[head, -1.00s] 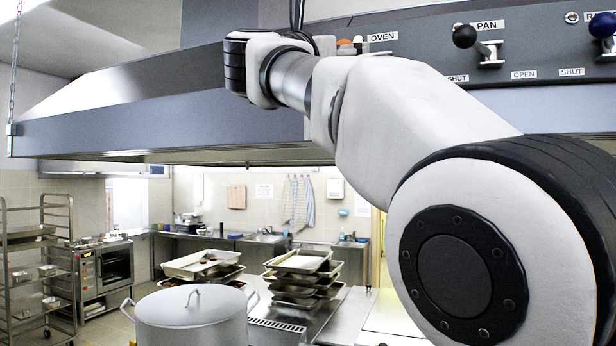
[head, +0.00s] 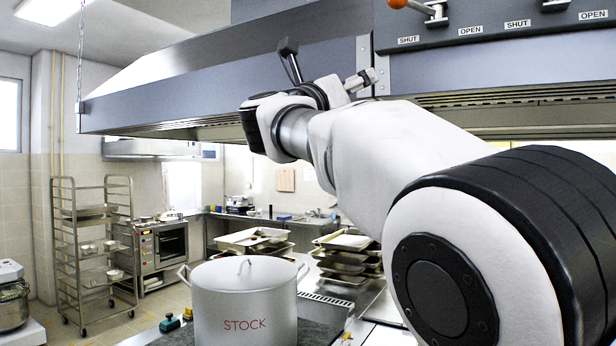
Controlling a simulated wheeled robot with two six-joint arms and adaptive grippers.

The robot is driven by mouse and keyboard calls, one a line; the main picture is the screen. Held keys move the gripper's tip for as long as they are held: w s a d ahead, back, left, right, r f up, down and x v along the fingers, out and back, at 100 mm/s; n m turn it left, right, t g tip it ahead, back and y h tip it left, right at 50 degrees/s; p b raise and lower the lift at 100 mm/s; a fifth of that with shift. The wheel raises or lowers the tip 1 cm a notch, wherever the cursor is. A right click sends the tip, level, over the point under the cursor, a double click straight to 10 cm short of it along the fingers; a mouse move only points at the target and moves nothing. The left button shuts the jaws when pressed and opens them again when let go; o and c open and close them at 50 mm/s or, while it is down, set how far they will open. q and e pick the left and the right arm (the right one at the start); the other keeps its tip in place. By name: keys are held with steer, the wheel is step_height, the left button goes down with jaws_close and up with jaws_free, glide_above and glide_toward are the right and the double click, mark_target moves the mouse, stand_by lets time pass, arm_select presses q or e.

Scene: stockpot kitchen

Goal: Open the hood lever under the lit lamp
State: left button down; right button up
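The grey hood control panel (head: 490,50) shows only its lower part at the top right. One lever with an orange knob (head: 397,3) leans left, its knob over the SHUT label (head: 408,40) and away from the OPEN label (head: 470,30). To its right is the base of a second lever (head: 553,6), between its own SHUT and OPEN labels; its knob is cut off. The lamps are out of view. My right gripper (head: 325,65) points up in front of the hood, left of and below the orange-knobbed lever. Its fingers look spread and empty. My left gripper is not in view.
The hood's canopy edge (head: 230,85) runs across behind my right arm. A STOCK pot (head: 245,308) stands below the hood. Stacked trays (head: 348,257) are behind it. A wheeled rack (head: 95,240) stands at the left.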

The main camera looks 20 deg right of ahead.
steer(key=w+d+f+n+t+y, duration=0.1)
steer(key=w+f+n, duration=0.3)
steer(key=f, duration=0.3)
steer(key=w+f+n+t+y+b, duration=0.1)
steer(key=w+f+n, duration=0.3)
steer(key=f, duration=0.4)
steer(key=shift+w+d+f+n+t, duration=0.2)
steer(key=shift+w+d+n+t, duration=0.15)
steer(key=shift+w, duration=0.2)
